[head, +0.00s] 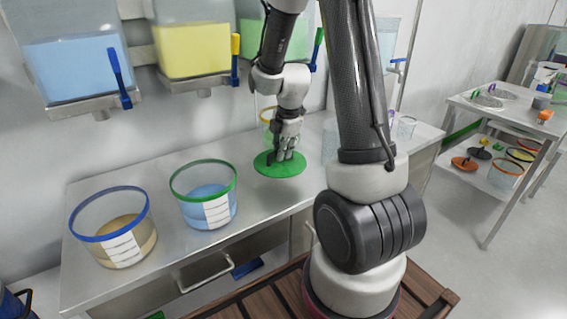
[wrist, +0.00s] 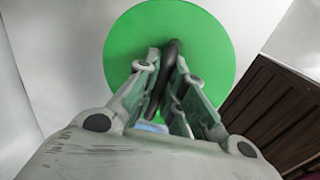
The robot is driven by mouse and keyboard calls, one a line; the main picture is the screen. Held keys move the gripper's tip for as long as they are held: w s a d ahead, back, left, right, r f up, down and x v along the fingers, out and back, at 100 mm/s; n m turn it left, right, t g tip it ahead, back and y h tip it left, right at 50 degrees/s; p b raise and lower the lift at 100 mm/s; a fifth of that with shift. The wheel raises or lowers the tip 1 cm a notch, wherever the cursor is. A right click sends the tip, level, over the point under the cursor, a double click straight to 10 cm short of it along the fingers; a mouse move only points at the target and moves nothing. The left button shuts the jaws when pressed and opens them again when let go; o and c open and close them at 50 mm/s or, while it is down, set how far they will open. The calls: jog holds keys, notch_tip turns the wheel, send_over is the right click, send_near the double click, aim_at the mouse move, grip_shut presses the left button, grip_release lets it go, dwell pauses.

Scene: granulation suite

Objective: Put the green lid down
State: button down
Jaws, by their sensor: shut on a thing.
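The green lid (head: 268,167) is a flat round disc, low over the steel counter, right of the green-rimmed tub. I cannot tell whether it touches the counter. My gripper (head: 284,157) is above the lid, pointing down. In the wrist view the lid (wrist: 206,38) fills the upper middle, and my gripper (wrist: 168,62) is shut on its dark upright handle (wrist: 170,60). The fingers hide part of the handle.
A green-rimmed tub (head: 207,209) with blue contents and a blue-rimmed tub (head: 88,236) with tan contents stand open on the counter (head: 262,207). Clear containers (head: 406,127) stand to the right. Hoppers hang above.

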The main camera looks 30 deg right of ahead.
aim_at(282, 166)
jog(key=shift+f, duration=2.9)
jog(key=shift+f, duration=0.1)
jog(key=c, duration=1.5)
grip_release()
jog(key=r, duration=0.3)
jog(key=s+r, duration=0.1)
jog(key=r, duration=0.3)
jog(key=s+r, duration=0.1)
jog(key=r, duration=0.3)
jog(key=shift+s+r, duration=0.1)
jog(key=shift+r, duration=0.05)
jog(key=s+a+r+m, duration=0.1)
jog(key=s+r+m, duration=0.4)
jog(key=s+m, duration=0.1)
jog(key=s+a+r+m+t, duration=0.1)
jog(key=s+a+r+m, duration=0.1)
jog(key=s+r+m, duration=0.3)
jog(key=s+a+r+m+t, duration=0.1)
jog(key=s+r+m, duration=0.4)
jog(key=s, duration=0.5)
jog(key=shift+a+r+m, duration=0.25)
jog(key=shift+a+m, duration=0.3)
jog(key=shift+m, duration=0.65)
